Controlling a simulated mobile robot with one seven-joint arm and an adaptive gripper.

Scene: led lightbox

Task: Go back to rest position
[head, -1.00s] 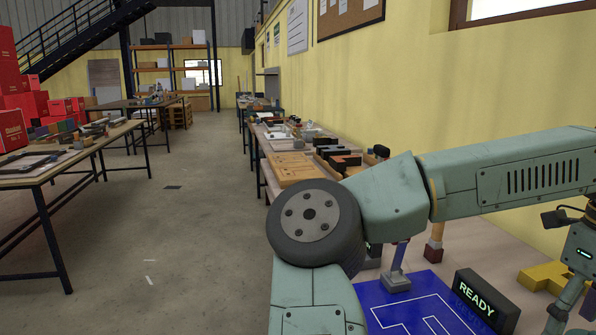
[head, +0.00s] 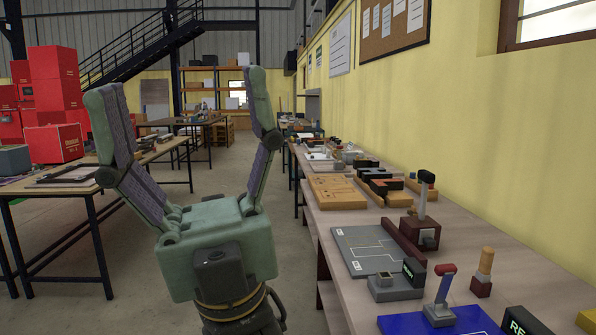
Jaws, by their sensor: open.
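My gripper (head: 186,135) stands upright in the left middle of the head view, its two fingers pointing up and spread wide apart. It is open, and nothing shows between the fingers. It is over the aisle, left of the long workbench (head: 325,262) and apart from it. The lower part of my arm is cut off by the bottom edge.
The bench along the yellow wall carries a grey board (head: 365,240), a blue board (head: 450,325), a small lever stand (head: 440,300) and a wooden tray (head: 336,192). A table (head: 70,180) with red boxes (head: 55,145) behind it stands left. The aisle floor lies between.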

